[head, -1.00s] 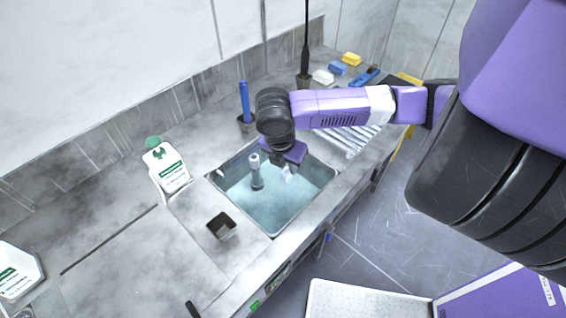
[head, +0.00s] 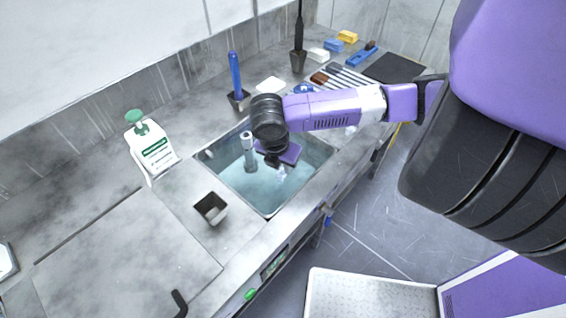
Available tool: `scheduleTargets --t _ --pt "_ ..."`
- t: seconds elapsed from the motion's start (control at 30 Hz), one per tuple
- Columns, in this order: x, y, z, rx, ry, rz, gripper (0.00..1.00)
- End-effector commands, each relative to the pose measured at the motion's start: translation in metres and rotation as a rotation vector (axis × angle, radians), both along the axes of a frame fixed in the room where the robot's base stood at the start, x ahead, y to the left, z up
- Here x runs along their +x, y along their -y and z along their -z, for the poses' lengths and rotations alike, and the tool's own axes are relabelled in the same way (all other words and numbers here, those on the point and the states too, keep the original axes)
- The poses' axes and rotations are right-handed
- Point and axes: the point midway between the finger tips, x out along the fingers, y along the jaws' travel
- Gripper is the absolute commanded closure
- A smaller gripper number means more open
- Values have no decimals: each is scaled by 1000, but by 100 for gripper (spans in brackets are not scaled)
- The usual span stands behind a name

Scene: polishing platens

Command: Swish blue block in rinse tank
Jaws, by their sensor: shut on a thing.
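The rinse tank (head: 222,187) is a steel basin of blue-green water set in the counter. My gripper (head: 277,164) points down over the middle of the tank, near the water. It is shut on a small pale bluish piece (head: 282,173), mostly hidden; I cannot tell its shape or whether it touches the water. A blue block (head: 333,45) lies on the counter at the back, between a white block (head: 318,55) and a yellow block (head: 347,36). A grey upright pipe (head: 248,150) stands in the tank left of my gripper.
A white bottle with a green cap (head: 152,150) stands left of the tank. A small dark open cup (head: 210,208) sits at the tank's near left. A holder with a blue-handled tool (head: 236,80) stands behind. A slatted rack (head: 355,78) lies to the right.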

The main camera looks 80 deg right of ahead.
Motion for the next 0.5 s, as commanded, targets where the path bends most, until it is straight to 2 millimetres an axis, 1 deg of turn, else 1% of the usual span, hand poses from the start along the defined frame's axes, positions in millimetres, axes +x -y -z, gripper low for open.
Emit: scheduleTargets --t 0.03,0.2,0.4,0.5 --pt "0 0 10 -1 0 0 100" --pt "0 0 28 0 0 0 100" --pt "0 0 46 0 -1 0 100" --pt "0 0 51 0 0 0 100"
